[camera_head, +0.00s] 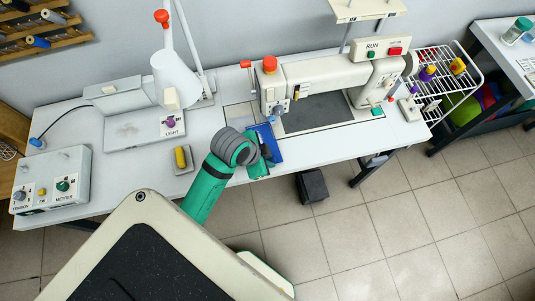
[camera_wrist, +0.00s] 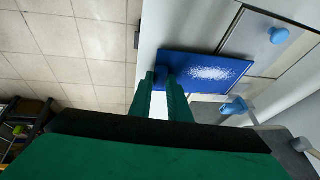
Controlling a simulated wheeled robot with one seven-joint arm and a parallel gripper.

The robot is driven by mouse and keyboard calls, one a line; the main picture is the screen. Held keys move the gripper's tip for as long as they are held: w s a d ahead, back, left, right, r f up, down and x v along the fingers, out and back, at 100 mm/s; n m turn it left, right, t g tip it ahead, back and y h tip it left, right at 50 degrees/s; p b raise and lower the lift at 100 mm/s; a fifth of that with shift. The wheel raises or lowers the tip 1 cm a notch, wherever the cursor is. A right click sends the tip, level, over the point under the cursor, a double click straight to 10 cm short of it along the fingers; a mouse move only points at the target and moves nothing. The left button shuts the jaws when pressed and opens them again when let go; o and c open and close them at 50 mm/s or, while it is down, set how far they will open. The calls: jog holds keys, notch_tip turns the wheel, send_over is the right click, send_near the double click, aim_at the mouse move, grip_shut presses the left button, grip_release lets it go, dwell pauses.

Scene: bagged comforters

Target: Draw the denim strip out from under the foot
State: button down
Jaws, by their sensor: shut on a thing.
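The denim strip (camera_head: 270,137) is a flat blue piece on the front of the sewing table, below the needle end of the white sewing machine (camera_head: 325,78). In the wrist view the strip (camera_wrist: 225,72) shows a speckled white patch. My gripper (camera_head: 260,162) is at the strip's near end, at the table's front edge. In the wrist view its green fingers (camera_wrist: 166,76) are shut on that end of the strip. The foot is not clear in either view, so I cannot tell whether the strip's far end is still under it.
A yellow-knobbed block (camera_head: 182,158) and a control box (camera_head: 52,178) stand to the left on the table (camera_head: 125,185). A white lamp (camera_head: 173,80) stands behind. A black pedal (camera_head: 312,185) is on the floor. The tiled floor in front is open.

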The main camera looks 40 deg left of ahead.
jog(key=shift+s+d, duration=0.85)
jog(key=shift+d, duration=0.15)
jog(key=shift+s+d+r, duration=0.1)
jog(key=shift+s+d, duration=0.9)
jog(key=shift+d, duration=0.15)
jog(key=shift+s+d, duration=1)
jog(key=shift+d, duration=0.15)
jog(key=shift+a, duration=0.1)
